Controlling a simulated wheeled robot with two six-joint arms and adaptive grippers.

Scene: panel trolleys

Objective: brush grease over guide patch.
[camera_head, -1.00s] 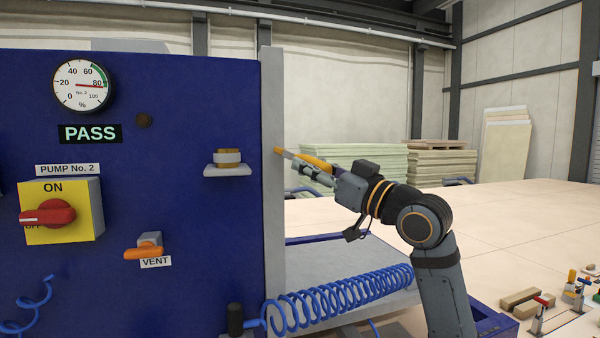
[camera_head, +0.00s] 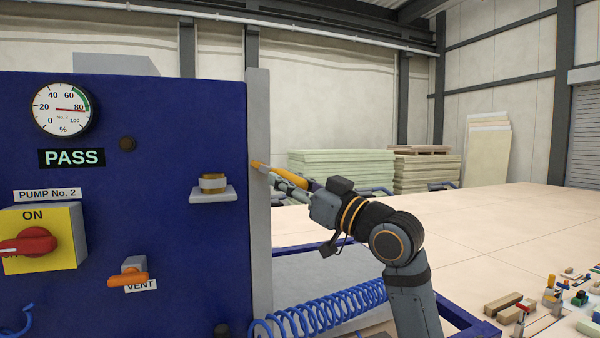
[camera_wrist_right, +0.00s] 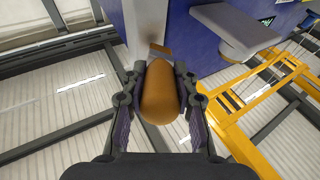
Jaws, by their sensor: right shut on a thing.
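My right gripper (camera_head: 291,188) is shut on the orange handle of a brush (camera_head: 294,180). The brush points left, and its brown tip overlaps the pale grey upright guide (camera_head: 260,225) at the blue panel's edge; I cannot tell whether it touches. In the right wrist view the fingers (camera_wrist_right: 160,75) flank the brush handle (camera_wrist_right: 160,95), with the flat tip beyond it and the guide (camera_wrist_right: 147,18) behind. No separate patch of grease can be made out on the guide. A yellowish pot with a pale band (camera_head: 213,182) stands on a small shelf (camera_head: 213,196). My left gripper is not in view.
The blue panel (camera_head: 170,230) carries a gauge (camera_head: 63,108), a PASS sign, a yellow switch box (camera_head: 42,238) and an orange vent lever (camera_head: 128,278). A coiled blue hose (camera_head: 330,308) lies below my right arm. Small parts lie on the floor at right.

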